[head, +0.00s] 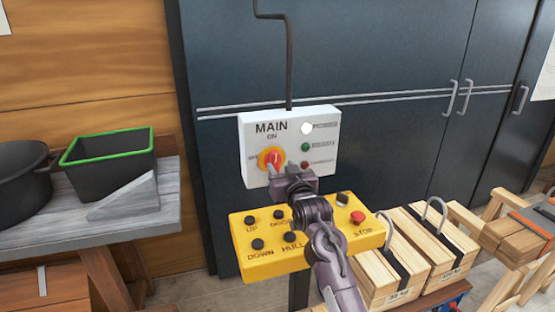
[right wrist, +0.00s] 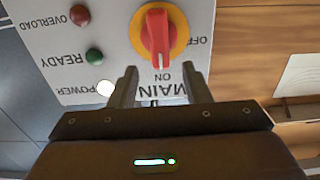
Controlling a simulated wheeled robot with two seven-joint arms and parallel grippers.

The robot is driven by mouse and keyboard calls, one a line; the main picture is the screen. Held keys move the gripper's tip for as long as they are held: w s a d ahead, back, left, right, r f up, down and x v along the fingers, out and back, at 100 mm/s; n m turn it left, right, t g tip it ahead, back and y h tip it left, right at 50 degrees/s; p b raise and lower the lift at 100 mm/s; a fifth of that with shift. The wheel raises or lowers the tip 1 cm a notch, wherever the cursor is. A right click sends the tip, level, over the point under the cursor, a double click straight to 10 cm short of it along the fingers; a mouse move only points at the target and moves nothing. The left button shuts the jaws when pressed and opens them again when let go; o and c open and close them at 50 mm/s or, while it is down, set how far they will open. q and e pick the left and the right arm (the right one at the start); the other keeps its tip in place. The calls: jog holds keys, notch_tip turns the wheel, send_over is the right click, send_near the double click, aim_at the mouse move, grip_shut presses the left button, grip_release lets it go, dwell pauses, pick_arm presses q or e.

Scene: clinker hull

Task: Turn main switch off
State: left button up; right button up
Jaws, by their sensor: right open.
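The main switch (head: 271,157) is a red knob on a yellow-orange disc on a white box (head: 322,125) marked MAIN. It shows larger in the right wrist view (right wrist: 157,32), which sees the box upside down. The knob's white mark points at the ON label, and OFF is off to its side. My right gripper (head: 282,168) is open just in front of the box. In the right wrist view its two fingers (right wrist: 158,76) are apart, with nothing between them, short of the knob on its ON side. My left gripper is not in view.
The box has a white POWER lamp (head: 307,128), a green READY lamp (head: 305,147) and a red OVERLOAD lamp (head: 304,165). A yellow button panel (head: 270,265) lies below, under my right arm. Wooden blocks (head: 425,240) stand right; a black bin (head: 110,170) stands left.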

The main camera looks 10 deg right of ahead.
aim_at(276, 160)
jog(key=shift+w+a+p, duration=0.2)
jog(key=shift+w+p, duration=0.3)
jog(key=shift+w, duration=1.75)
grip_shut()
jog(key=shift+f, duration=0.1)
